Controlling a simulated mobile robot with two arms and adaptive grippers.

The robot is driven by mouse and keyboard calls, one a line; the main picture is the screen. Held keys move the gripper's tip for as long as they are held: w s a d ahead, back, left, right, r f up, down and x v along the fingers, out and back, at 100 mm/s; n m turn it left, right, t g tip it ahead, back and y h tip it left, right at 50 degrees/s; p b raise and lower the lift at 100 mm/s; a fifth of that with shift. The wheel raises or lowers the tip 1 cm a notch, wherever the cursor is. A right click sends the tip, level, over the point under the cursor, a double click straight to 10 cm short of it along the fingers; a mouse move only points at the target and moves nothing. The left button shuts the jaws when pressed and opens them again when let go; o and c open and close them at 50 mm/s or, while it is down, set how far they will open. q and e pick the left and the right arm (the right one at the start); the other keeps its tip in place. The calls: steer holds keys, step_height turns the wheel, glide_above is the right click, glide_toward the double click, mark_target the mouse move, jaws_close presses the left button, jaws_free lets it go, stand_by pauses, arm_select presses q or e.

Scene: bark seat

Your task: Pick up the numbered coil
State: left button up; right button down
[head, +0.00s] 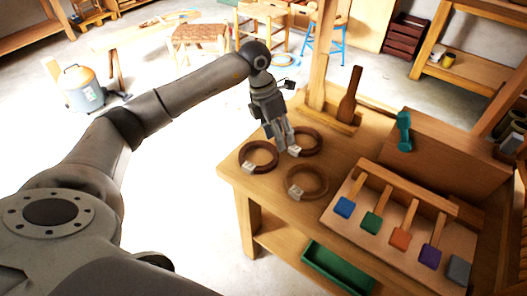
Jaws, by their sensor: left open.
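Three brown coils, each with a small pale tag, lie on the wooden bench (236,180). One is the left coil (275,164), one the back coil (319,144) and one the front coil (324,184). The marks on the tags are too small to read. My left gripper (283,143) points down between the left coil and the back coil and covers part of the back coil's left side. Its fingers are open and hold nothing visible. I cannot tell whether a finger touches the back coil. My right gripper is out of view.
A rack with several coloured blocks (371,223) stands at the bench's right front. A green tray (333,266) sits below.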

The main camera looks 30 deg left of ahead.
mark_target(251, 145)
arm_select(q)
steer(key=a+r+n+g+y, duration=0.1)
steer(key=a+r+y, duration=0.15)
steer(key=a, duration=0.65)
steer(key=shift+y, duration=0.25)
steer(key=f+p, duration=0.1)
steer(key=f, duration=1)
steer(key=shift+a, duration=0.2)
steer(key=shift+c, duration=0.5)
steer(key=c, duration=1)
